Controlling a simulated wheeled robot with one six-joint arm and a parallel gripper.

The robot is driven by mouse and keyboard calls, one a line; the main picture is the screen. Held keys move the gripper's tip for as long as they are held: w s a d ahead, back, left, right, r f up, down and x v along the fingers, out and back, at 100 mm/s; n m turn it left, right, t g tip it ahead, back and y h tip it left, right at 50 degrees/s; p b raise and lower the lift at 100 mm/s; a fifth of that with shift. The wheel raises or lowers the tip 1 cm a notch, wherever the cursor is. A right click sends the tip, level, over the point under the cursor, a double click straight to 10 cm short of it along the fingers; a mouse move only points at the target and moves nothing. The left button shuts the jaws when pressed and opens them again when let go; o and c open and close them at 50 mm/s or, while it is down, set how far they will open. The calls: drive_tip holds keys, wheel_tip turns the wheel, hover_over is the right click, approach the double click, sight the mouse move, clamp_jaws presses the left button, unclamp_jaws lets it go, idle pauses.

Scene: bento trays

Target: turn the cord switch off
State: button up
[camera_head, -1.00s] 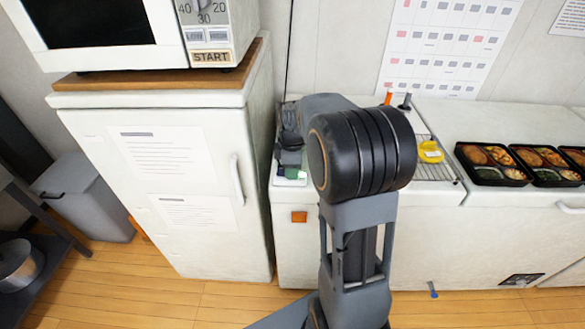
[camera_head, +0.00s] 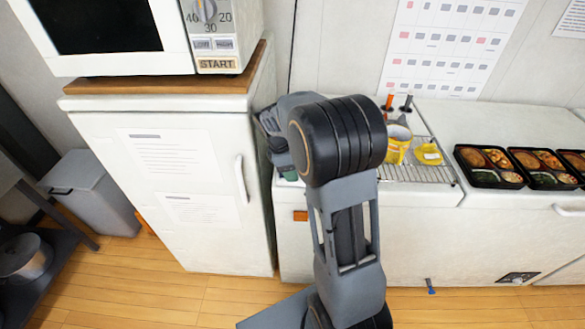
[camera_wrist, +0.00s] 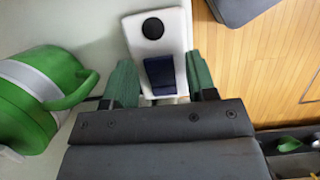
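The cord switch (camera_wrist: 178,28) shows in the wrist view as a white body with a round black button at one end and a dark blue rocker (camera_wrist: 160,72) lower down. My gripper (camera_wrist: 160,80) has its green fingers apart, one on each side of the rocker end. I cannot tell whether the fingers touch the body. In the head view my gripper (camera_head: 284,160) is low over the left end of the white counter, left of my black wrist joint. The switch is not clearly visible there.
A green and white round object (camera_wrist: 30,105) with a handle is left of the fingers in the wrist view. Bento trays (camera_head: 490,182) stand right. A white cabinet (camera_head: 110,215) is left.

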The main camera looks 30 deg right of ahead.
drive_tip(key=shift+o, duration=0.3)
drive_tip(key=shift+r, duration=0.1)
drive_tip(key=shift+r, duration=0.3)
wheel_tip(320, 180, up, 3)
drive_tip(key=shift+s+f, duration=0.1)
drive_tip(key=s+a+r, duration=0.2)
drive_tip(key=s+r, duration=0.7)
drive_tip(key=s, duration=0.4)
drive_tip(key=shift+s+a+r+b, duration=0.2)
drive_tip(key=shift+s+a+b, duration=0.1)
drive_tip(key=shift+a+b, duration=0.1)
